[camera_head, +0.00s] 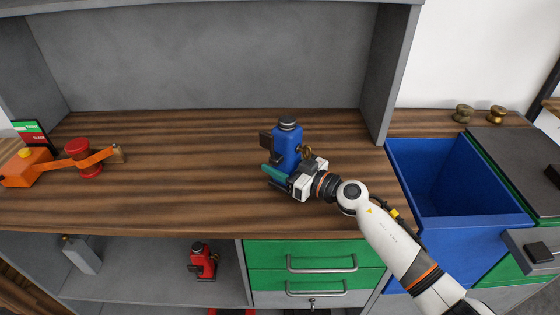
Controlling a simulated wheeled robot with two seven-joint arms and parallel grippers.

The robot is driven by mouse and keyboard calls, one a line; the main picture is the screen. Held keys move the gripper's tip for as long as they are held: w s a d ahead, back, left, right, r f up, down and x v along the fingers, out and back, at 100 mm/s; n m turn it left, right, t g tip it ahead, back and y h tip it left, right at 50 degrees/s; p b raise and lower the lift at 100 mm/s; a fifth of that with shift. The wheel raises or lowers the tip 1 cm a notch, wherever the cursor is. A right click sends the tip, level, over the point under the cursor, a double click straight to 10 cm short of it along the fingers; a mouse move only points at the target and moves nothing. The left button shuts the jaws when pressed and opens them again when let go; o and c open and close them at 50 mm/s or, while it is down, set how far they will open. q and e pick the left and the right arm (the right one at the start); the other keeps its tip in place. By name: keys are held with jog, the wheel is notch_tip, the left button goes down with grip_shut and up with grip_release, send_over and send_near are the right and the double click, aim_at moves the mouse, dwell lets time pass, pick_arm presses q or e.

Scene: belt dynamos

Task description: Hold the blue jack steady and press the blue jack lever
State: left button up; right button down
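The blue jack (287,149) stands upright on the wooden worktop, right of its middle, with a dark cap on top. A dark block shows at its left side and a small brass-coloured part at its right. A teal piece (274,173) sticks out low at the front left; I cannot tell whether it is the lever. My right gripper (279,181) comes in from the lower right and is close against the jack's lower front. It hides part of the base, and its finger gap is not clear. My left gripper is not in view.
An orange device with a red spool (83,158) stands at the left of the worktop. A blue bin (405,165) is at the right. A red jack (201,261) sits on the shelf below, beside green drawers (270,252).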

jog(key=shift+f, duration=0.35)
dwell(1.2)
jog(key=shift+p, duration=0.5)
dwell(0.7)
